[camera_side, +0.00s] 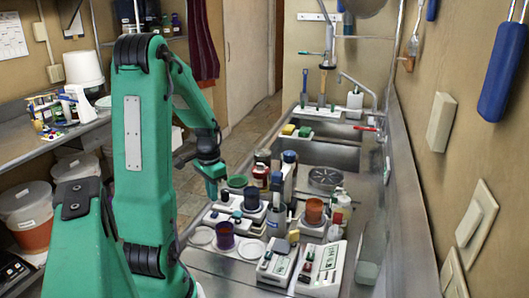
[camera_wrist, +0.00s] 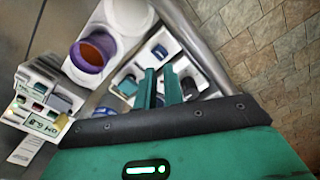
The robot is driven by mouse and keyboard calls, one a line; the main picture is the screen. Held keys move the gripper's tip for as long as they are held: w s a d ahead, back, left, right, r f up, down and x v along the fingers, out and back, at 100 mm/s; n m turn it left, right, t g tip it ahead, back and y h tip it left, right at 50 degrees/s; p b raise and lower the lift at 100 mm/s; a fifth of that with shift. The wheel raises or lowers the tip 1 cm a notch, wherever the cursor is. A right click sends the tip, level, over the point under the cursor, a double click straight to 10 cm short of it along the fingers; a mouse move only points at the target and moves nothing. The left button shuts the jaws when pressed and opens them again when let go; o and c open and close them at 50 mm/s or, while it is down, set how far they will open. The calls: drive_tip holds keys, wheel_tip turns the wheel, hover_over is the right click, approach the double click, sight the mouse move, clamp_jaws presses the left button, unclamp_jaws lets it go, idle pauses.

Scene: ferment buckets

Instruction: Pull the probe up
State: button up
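I cannot make out the probe with certainty in either view. My gripper (camera_side: 212,186) hangs above the bench, left of the green-rimmed cup, in the side view. In the wrist view my gripper's two green fingers (camera_wrist: 160,86) stand a narrow gap apart, with nothing clear between them. They point over a white holder (camera_wrist: 119,76) with blue and dark round tops in it. A purple cup (camera_side: 225,235) stands on the bench; a purple cup with orange-brown contents (camera_wrist: 92,52) shows in the wrist view. A meter (camera_side: 322,268) with a display lies at the bench front.
Bottles (camera_side: 289,165) and a brown-orange cup (camera_side: 314,210) crowd the bench right of my gripper. A second meter (camera_side: 276,262) lies at the front. The sink (camera_side: 331,152) and tap are behind. A metal bench edge runs close to my fingers in the wrist view; tiled floor lies beyond.

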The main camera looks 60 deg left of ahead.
drive_tip(key=o, duration=0.7)
drive_tip(key=shift+w+r, duration=0.3)
drive_tip(key=shift+w, duration=0.1)
drive_tip(key=shift+o, duration=0.2)
drive_tip(key=w+d+r+m, duration=0.4)
drive_tip(key=w+r+m, duration=0.2)
drive_tip(key=w+r, duration=0.1)
drive_tip(key=shift+w+r, duration=0.4)
drive_tip(key=shift+w, duration=0.4)
wheel_tip(320, 180, up, 8)
drive_tip(key=r+m, duration=0.1)
drive_tip(key=m, duration=0.5)
hover_over(277, 173)
drive_tip(key=shift+a+f, duration=0.25)
drive_tip(key=shift+a, duration=0.1)
drive_tip(key=shift+w+d+r, duration=0.1)
drive_tip(key=shift+d+r, duration=0.2)
drive_tip(key=shift+r, duration=0.05)
drive_tip(key=shift+f, duration=3.95)
clamp_jaws()
